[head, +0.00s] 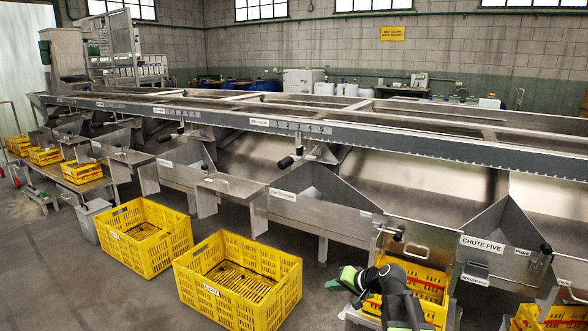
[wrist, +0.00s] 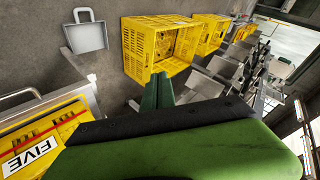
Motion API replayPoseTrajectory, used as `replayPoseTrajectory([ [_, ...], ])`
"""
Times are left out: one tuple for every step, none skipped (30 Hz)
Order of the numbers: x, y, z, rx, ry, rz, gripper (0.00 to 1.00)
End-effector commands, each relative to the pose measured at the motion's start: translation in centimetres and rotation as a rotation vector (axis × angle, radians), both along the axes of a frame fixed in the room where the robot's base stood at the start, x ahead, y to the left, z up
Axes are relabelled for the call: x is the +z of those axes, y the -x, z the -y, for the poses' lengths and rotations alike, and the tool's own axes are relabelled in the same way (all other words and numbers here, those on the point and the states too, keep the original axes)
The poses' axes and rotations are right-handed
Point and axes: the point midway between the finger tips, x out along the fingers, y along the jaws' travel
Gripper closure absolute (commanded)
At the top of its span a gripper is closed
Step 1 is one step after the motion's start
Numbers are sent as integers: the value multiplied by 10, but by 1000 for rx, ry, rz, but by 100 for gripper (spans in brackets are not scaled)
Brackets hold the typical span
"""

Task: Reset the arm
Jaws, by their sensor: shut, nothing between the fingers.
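My gripper (head: 335,285) is low at the bottom of the head view, in front of the sizer, with its green fingers pointing left. My dark arm (head: 396,295) bends down beside it and partly hides a yellow crate under the chutes. In the wrist view my gripper (wrist: 158,88) shows two green fingers side by side, closed together with nothing between them. The broad green and black body of the gripper fills the lower part of that view. The gripper appears apart from the crates around it.
The long metal roller sizer (head: 330,132) with its chutes runs across the head view. Two yellow crates, one nearer (head: 240,285) and one farther (head: 142,232), stand on the floor. The wrist view shows a crate labelled FIVE (wrist: 75,117) and a grey pan (wrist: 86,38). Left floor is open.

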Motion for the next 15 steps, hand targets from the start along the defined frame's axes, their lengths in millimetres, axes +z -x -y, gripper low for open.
replayPoseTrajectory([
  [-15, 25, -26, 72, 74, -46, 100],
  [-25, 38, -36, 111, 122, -77, 100],
  [-37, 57, -45, 159, 193, -120, 100],
  [-47, 72, -49, 193, 246, -154, 100],
  [-55, 86, -49, 220, 302, -192, 100],
  [-65, 104, -44, 247, 377, -242, 100],
  [-72, 117, -36, 260, 430, -279, 100],
  [-77, 128, -26, 266, 476, -315, 100],
  [-82, 141, -11, 266, 532, -363, 100],
  [-85, 150, 0, 266, 572, -399, 100],
  [-87, 160, 11, 265, 610, -435, 100],
  [-89, 173, 25, 263, 662, -488, 100],
  [-90, 182, 36, 260, 699, -532, 100],
  [-90, 192, 42, 258, 715, -588, 100],
  [-63, 189, 41, 255, 706, -578, 100],
])
